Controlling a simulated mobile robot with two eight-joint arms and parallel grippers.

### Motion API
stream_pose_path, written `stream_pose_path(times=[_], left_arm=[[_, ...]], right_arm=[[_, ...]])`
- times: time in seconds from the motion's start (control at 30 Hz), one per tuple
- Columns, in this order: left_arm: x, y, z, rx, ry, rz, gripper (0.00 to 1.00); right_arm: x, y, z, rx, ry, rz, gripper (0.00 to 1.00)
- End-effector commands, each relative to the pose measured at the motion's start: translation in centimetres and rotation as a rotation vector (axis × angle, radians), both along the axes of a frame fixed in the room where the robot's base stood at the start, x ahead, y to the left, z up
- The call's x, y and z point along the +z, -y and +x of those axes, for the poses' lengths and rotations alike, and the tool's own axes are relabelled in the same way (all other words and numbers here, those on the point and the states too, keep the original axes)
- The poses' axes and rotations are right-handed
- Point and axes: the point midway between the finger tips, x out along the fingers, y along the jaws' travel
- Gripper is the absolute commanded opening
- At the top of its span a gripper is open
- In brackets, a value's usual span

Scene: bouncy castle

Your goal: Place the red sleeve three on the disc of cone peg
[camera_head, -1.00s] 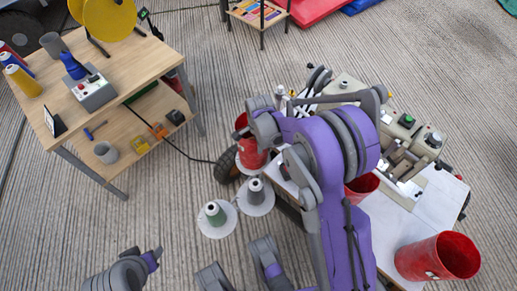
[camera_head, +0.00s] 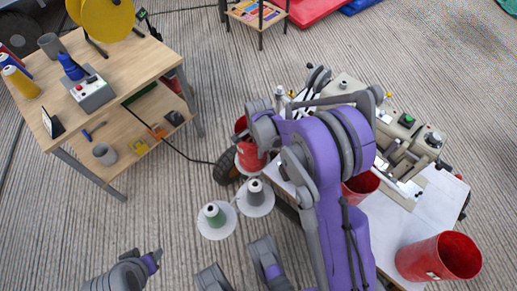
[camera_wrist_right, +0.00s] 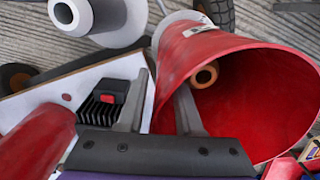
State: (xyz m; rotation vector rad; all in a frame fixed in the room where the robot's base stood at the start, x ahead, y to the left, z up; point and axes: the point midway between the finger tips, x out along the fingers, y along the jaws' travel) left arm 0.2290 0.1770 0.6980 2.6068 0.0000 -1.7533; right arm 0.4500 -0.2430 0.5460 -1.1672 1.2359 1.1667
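The red sleeve three (camera_head: 249,156), a tapered red cup shape, stands upright at the white disc (camera_head: 240,168) of the farthest cone peg. In the right wrist view its open mouth (camera_wrist_right: 270,100) faces me, with an orange-ringed peg tip (camera_wrist_right: 205,75) inside. My right gripper (camera_wrist_right: 163,82) straddles its wall, one finger inside and one outside, and appears shut on it. Whether its lower end touches the disc (camera_wrist_right: 183,17) is not clear. My left arm shows at the bottom left, but its fingers are out of view.
Grey and green cone pegs (camera_head: 255,190) (camera_head: 215,214) on white discs stand nearby. Other red sleeves (camera_head: 361,186) (camera_head: 437,257) are on the white table (camera_head: 420,205) with the beige machine (camera_head: 395,140). A wooden workbench (camera_head: 125,65) stands left, with open floor between.

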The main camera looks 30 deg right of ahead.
Motion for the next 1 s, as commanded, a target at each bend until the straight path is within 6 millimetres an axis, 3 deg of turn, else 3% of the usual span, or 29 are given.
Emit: stream_pose_path(times=[0.5, 0.77, 0.87, 1.0], left_arm=[[3.2, 0.0, -0.3, 0.000, 0.011, 0.000, 0.50], [3.6, 0.0, -0.4, 0.000, 0.012, 0.000, 0.50], [3.6, 0.0, -0.4, 0.000, 0.012, 0.000, 0.50], [3.6, 0.0, -0.4, 0.000, 0.012, 0.000, 0.50]], right_arm=[[10.1, 0.0, -0.1, 0.000, 0.001, 0.000, 0.34], [12.5, -0.2, -0.4, 0.028, 0.007, -0.001, 0.34], [14.0, -0.9, -1.8, 0.132, 0.032, -0.006, 0.34], [17.0, -2.5, -5.6, 0.413, 0.097, -0.030, 0.34]])
